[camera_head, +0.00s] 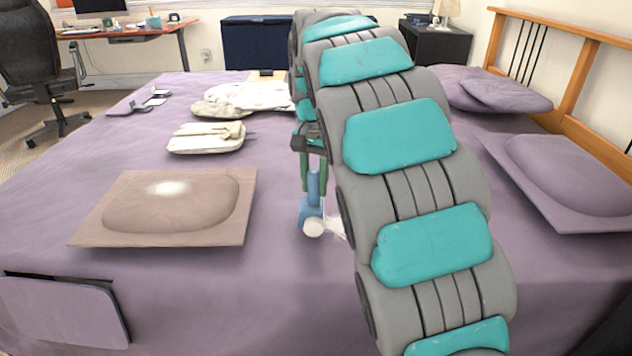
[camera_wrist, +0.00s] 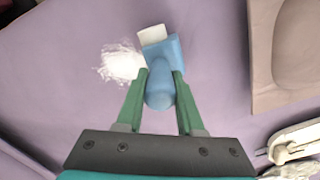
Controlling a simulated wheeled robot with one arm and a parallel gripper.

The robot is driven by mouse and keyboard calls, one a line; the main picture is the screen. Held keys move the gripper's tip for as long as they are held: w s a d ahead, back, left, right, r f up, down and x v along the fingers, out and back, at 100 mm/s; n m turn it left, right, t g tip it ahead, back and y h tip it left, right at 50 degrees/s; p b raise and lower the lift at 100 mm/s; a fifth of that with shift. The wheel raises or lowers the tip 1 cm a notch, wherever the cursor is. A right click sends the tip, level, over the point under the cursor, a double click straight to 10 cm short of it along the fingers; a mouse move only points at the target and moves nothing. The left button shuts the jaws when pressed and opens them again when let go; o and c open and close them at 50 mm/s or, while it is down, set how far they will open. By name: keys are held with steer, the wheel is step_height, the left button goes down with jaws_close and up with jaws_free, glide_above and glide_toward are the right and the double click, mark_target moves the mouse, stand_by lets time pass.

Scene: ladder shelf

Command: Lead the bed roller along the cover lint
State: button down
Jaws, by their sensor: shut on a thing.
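The bed roller (camera_head: 311,207) has a blue handle and a white roller head, and stands over the purple bed cover. In the wrist view the roller (camera_wrist: 160,75) points away from me, its white head at the far end. My gripper (camera_wrist: 162,80) has green fingers shut on the blue handle; it also shows in the head view (camera_head: 314,172), partly behind my arm. The white cover lint (camera_wrist: 122,64) lies just left of the roller head in the wrist view. In the head view the lint (camera_head: 336,226) shows beside the roller head, partly hidden by my arm. I cannot tell whether the head touches the cover.
A brown cushion (camera_head: 170,208) with a white patch lies left of the roller. Folded cream clothes (camera_head: 206,138) lie behind it. Purple pillows (camera_head: 575,175) are at the right by the wooden headboard. The cover around the lint is clear.

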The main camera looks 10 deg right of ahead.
steer(key=shift+f, duration=0.8)
steer(key=shift+f, duration=0.3)
steer(key=shift+d, duration=0.1)
steer(key=s+d, duration=0.3)
steer(key=d, duration=0.7)
stand_by(0.5)
steer(key=shift+d, duration=0.1)
